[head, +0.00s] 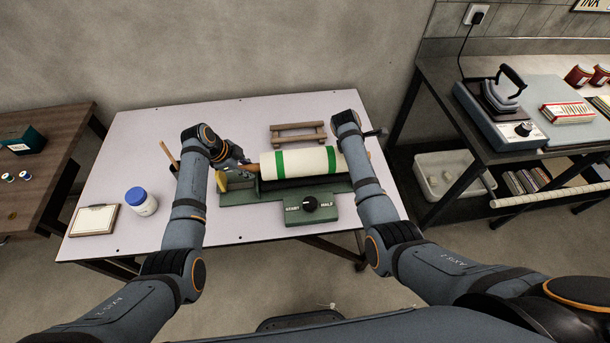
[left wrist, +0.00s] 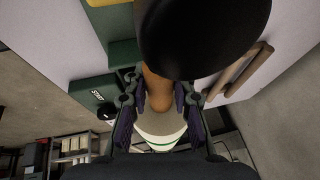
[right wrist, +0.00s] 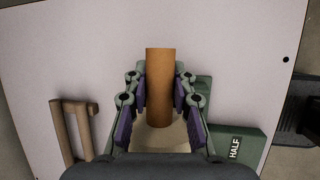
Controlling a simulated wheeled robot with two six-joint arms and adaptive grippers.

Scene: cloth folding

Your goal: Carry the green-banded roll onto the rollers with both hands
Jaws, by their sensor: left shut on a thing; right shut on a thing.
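The roll (head: 305,162) is cream-white with a green band near each end and wooden end handles. It lies lengthwise left to right over the dark rollers (head: 275,186) of the green machine (head: 313,215). I cannot tell whether it touches them. My left gripper (head: 243,170) is shut on the roll's left wooden handle, which shows between the fingers in the left wrist view (left wrist: 158,92). My right gripper (right wrist: 160,100) is shut on the right wooden handle (right wrist: 160,65).
An empty wooden rack (head: 298,133) stands behind the machine. A blue-lidded jar (head: 141,202) and a clipboard (head: 94,220) are at the table's left. The machine's front has a black dial (head: 310,203). The table's back left (head: 140,135) is clear.

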